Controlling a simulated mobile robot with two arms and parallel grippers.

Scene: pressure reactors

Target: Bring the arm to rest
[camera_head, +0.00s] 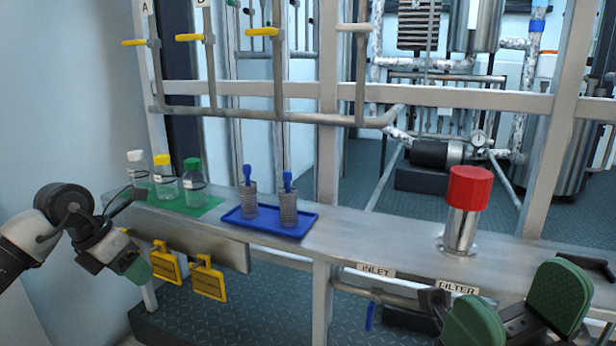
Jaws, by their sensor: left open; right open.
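My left arm comes in from the left edge, and its gripper (130,262) with green finger pads hangs in front of the shelf's left end, below the bottles. Its jaws are open and nothing shows in them. My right gripper (518,312) is at the lower right, its two green pads spread wide and empty. It is in front of the shelf, below and right of a metal cylinder with a red cap (468,188). The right arm behind the gripper is mostly out of frame.
A metal shelf (352,238) carries bottles with white, yellow and green caps (194,186) on a green mat and a blue tray (268,232) with two cups holding blue tools. Yellow tags (208,280) hang below. Pipes with yellow valve handles (262,32) run above. A blue lever (370,316) hangs below the shelf.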

